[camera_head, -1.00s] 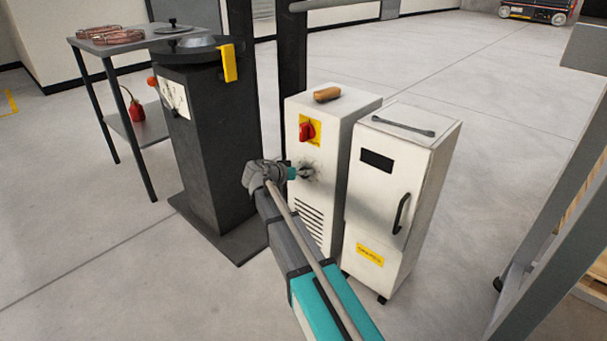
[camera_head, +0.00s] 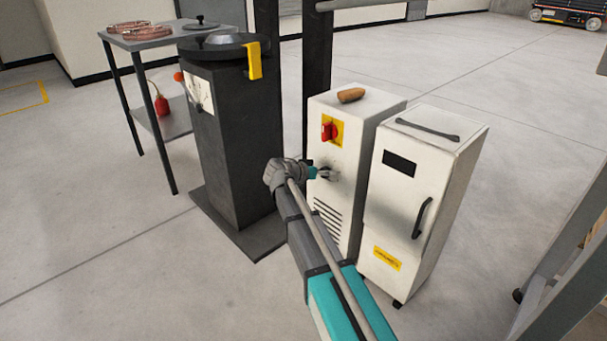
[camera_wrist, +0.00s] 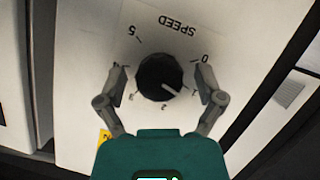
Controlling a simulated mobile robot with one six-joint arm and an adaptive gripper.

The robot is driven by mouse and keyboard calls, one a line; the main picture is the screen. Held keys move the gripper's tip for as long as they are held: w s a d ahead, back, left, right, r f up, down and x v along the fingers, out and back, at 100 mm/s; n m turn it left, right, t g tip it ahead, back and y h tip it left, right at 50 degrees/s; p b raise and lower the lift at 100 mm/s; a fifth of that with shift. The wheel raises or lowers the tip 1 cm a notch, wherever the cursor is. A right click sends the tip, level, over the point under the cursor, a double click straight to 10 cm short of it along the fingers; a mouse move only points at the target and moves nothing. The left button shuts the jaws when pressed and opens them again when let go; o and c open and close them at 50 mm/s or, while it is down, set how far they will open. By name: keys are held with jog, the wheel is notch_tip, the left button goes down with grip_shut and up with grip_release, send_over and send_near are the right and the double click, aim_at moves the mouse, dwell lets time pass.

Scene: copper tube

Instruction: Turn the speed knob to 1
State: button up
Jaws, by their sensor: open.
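The speed knob (camera_wrist: 158,77) is a round black dial on a white panel marked SPEED, with a scale from 0 to 5 seen upside down in the wrist view. Its white pointer line aims to the lower right, seemingly between the 1 and the 2. My gripper (camera_wrist: 161,72) is open, one finger on each side of the knob. I cannot tell whether either finger touches it. In the head view my gripper (camera_head: 324,173) is at the front of the white cabinet (camera_head: 345,225) and partly hides the knob.
A red switch on a yellow plate (camera_head: 331,132) sits above the knob. A wooden-looking piece (camera_head: 351,95) lies on the cabinet top. A second white cabinet (camera_head: 425,190) stands at its right, a dark pedestal machine (camera_head: 240,150) at its left. Open floor lies in front.

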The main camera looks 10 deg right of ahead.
jog(key=shift+s+d+m+t+y+p, duration=0.1)
jog(key=shift+m+t+y+p, duration=0.35)
jog(key=shift+m, duration=0.75)
jog(key=shift+s+a+r+t, duration=0.1)
jog(key=shift+a+r+t, duration=0.1)
jog(key=shift+t, duration=0.05)
jog(key=p+v, duration=0.5)
jog(key=v, duration=0.8)
jog(key=shift+s, duration=0.15)
